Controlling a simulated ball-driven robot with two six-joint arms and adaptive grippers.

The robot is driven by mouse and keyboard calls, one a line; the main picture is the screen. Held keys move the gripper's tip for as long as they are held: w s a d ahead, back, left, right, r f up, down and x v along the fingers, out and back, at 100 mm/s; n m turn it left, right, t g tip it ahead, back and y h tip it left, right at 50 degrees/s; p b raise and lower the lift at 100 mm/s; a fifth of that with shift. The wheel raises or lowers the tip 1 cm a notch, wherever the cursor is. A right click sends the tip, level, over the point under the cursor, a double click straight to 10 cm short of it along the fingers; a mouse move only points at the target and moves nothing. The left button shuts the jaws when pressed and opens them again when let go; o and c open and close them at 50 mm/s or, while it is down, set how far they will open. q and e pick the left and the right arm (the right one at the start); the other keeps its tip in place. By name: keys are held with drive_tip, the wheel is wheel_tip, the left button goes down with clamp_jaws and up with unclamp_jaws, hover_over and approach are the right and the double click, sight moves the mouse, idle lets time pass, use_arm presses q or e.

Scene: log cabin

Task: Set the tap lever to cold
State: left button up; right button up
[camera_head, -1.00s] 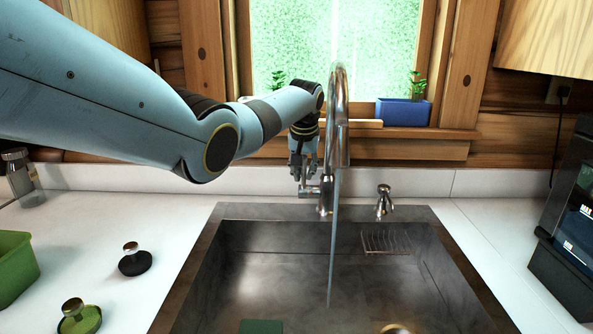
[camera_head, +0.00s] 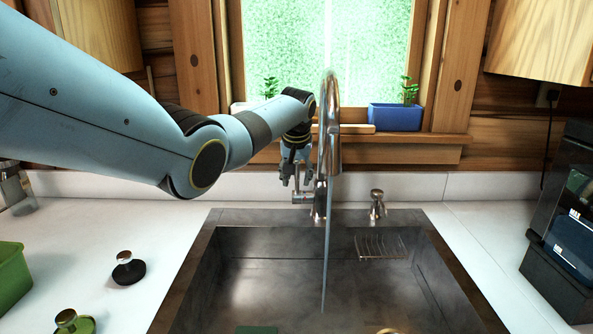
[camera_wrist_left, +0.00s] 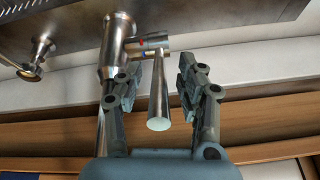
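The tap (camera_head: 330,130) is a tall chrome gooseneck at the back of the sink, with a stream of water (camera_head: 326,250) running down from it. Its lever (camera_wrist_left: 159,95) shows in the left wrist view as a metal rod sticking out from the tap body (camera_wrist_left: 113,45). A small red mark and a blue mark show near the lever's base. My left gripper (camera_head: 297,180) is at the left side of the tap. In the left wrist view its two fingers (camera_wrist_left: 158,88) are apart on either side of the lever, with visible gaps. My right gripper is not in view.
The steel sink (camera_head: 215,255) lies in front of the tap. A soap dispenser (camera_head: 377,205) stands right of it. A blue planter (camera_head: 396,117) sits on the sill behind. Dark (camera_head: 128,268) and green (camera_head: 74,322) knobbed items and a green bin (camera_head: 12,275) are on the left counter.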

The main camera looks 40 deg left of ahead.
use_arm(q)
drive_tip(key=v, duration=1.2)
drive_tip(key=shift+f, duration=0.1)
